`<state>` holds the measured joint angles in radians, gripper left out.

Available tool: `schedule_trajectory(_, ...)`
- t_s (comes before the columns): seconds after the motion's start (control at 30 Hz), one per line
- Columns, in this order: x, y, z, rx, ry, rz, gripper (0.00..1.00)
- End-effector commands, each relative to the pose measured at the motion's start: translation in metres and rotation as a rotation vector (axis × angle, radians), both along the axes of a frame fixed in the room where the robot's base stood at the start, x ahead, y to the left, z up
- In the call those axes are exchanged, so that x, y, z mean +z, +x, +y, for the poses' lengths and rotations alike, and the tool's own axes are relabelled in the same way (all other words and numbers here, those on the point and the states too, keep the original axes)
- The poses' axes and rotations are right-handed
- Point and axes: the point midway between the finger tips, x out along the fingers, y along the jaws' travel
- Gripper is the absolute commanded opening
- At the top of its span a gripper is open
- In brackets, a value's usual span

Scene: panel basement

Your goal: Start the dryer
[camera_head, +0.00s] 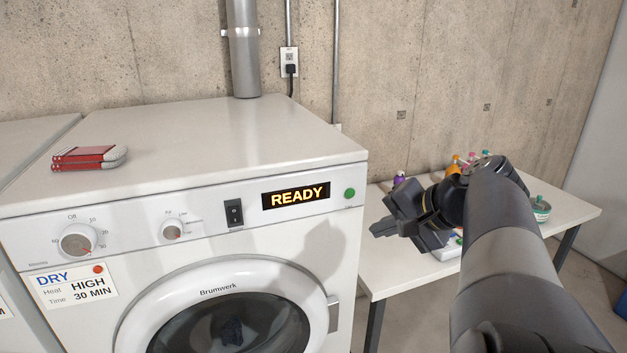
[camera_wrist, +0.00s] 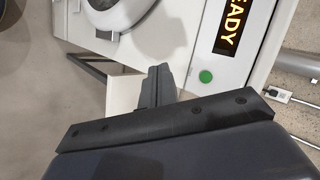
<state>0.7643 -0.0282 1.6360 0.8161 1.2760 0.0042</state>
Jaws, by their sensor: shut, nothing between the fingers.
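The white dryer (camera_head: 250,130) has a lit display (camera_head: 296,196) reading READY. A round green button (camera_head: 350,193) sits right of the display; it also shows in the wrist view (camera_wrist: 206,77). Left of the display are a black rocker switch (camera_head: 234,213), a small heat knob (camera_head: 172,231) and a larger timer knob (camera_head: 76,241) with its red mark at lower right, near 30. A label (camera_head: 72,285) reads DRY, Heat HIGH, Time 30 MIN. The round door (camera_head: 220,290) looks closed, with dark cloth behind its glass. My gripper (camera_head: 378,230) is shut and empty, right of the button and apart from it.
A red and grey object (camera_head: 90,157) lies on the dryer top. A white side table (camera_head: 570,212) with small bottles and a bowl (camera_head: 541,208) stands to the right, below my arm. A grey vent pipe (camera_head: 243,50) rises behind the dryer. Another machine adjoins at left.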

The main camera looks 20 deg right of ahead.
Motion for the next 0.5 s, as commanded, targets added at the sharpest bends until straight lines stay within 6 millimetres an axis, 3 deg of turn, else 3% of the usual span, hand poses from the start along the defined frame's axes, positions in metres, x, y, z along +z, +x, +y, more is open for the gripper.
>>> schedule_trajectory(0.5, 0.0047, 0.0025, -0.0051, -0.011, 0.012, -0.012, 0.0)
